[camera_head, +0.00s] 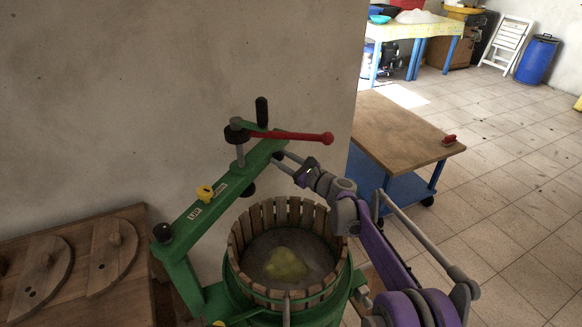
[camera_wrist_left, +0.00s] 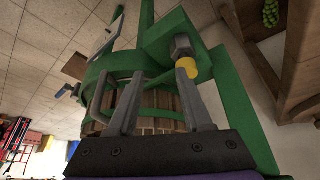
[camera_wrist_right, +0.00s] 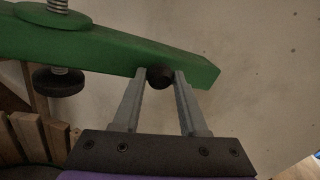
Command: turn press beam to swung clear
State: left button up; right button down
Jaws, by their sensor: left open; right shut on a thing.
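The green press beam (camera_head: 222,193) runs from a post at the left up to its far end behind the slatted basket (camera_head: 237,240). In the head view it does not cover the basket's mouth. A screw with a red-ended handle (camera_head: 300,136) stands on the beam. My right gripper (camera_head: 283,161) is at the beam's far end. In the right wrist view its fingers close on a dark round knob (camera_wrist_right: 159,76) on the beam (camera_wrist_right: 110,52). My left gripper (camera_wrist_left: 162,72) is open and empty, before the green press frame; the head view does not show it.
A wooden bench (camera_head: 125,300) with round wooden lids stands at the left against the wall. A wood-topped cart (camera_head: 395,130) stands to the right. Yellow-green pulp (camera_head: 286,265) lies in the basket. The tiled floor at the right is open.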

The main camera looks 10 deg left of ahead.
jog(key=shift+x, duration=1.25)
jog(key=shift+w+d+r, duration=0.1)
jog(key=shift+r, duration=0.1)
jog(key=c, duration=0.8)
grip_release()
jog(key=o, duration=0.3)
jog(key=shift+w+f, duration=0.1)
jog(key=shift+w, duration=0.1)
jog(key=shift+s, duration=0.1)
jog(key=shift+s+a+f, duration=0.1)
jog(key=shift+s+a, duration=0.05)
jog(key=shift+a, duration=0.1)
jog(key=v, duration=1.1)
